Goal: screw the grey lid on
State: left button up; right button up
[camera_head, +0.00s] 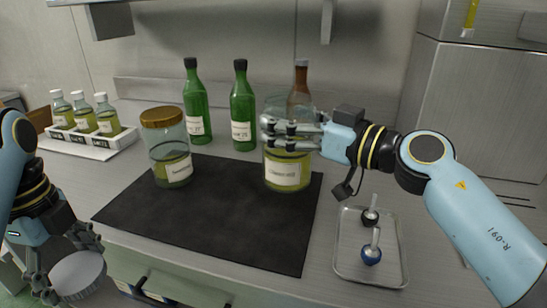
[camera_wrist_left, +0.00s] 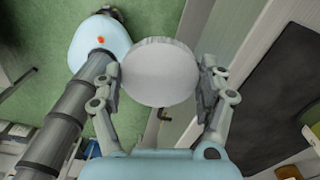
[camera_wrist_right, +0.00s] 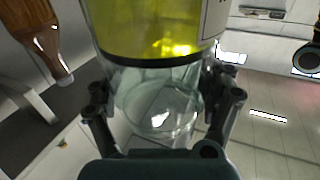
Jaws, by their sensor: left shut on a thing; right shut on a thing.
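The grey lid (camera_head: 78,272) is a pale round disc at the lower left of the head view. My left gripper (camera_head: 68,264) is shut on it, a finger on each side, off the table's front edge; the left wrist view shows the lid (camera_wrist_left: 160,72) between the fingers. A clear glass jar (camera_head: 284,174) with yellow-green contents and a white label stands on the dark mat, with no lid visible on its top. My right gripper (camera_head: 270,133) is shut around its upper part from the right. The right wrist view shows the jar's glass (camera_wrist_right: 150,105) between the fingers.
A second jar (camera_head: 171,155) with a golden-brown lid (camera_head: 162,117) stands on the mat (camera_head: 215,215). Green bottles (camera_head: 196,105) and a brown-necked bottle (camera_head: 300,90) stand behind. A metal tray (camera_head: 350,262) lies right. Small bottles fill a white rack (camera_head: 125,138). The mat's front is clear.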

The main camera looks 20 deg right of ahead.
aim_at(308, 159)
pick_arm(q)
jog(key=shift+f+b, duration=0.4)
jog(key=shift+f, duration=0.3)
pick_arm(e)
jog(key=shift+w+a+f, duration=0.45)
jog(key=shift+w, duration=0.3)
jog(key=shift+w+a+f, duration=0.4)
jog(key=shift+w, duration=0.3)
pick_arm(q)
notch_tip(308, 159, down, 3)
jog(key=b, duration=0.2)
jog(key=shift+b, duration=0.35)
pick_arm(e)
notch_tip(308, 159, down, 4)
jog(key=shift+f, duration=0.15)
pick_arm(q)
jog(key=shift+r, duration=0.15)
jog(key=shift+s, duration=0.1)
pick_arm(e)
jog(key=o, duration=1.6)
jog(key=shift+s, duration=0.1)
jog(key=shift+c, duration=0.2)
pick_arm(q)
jog(key=shift+r+p, duration=0.45)
jog(key=shift+p, duration=0.05)
pick_arm(e)
jog(key=v, duration=0.7)
jog(key=shift+s+d, duration=0.2)
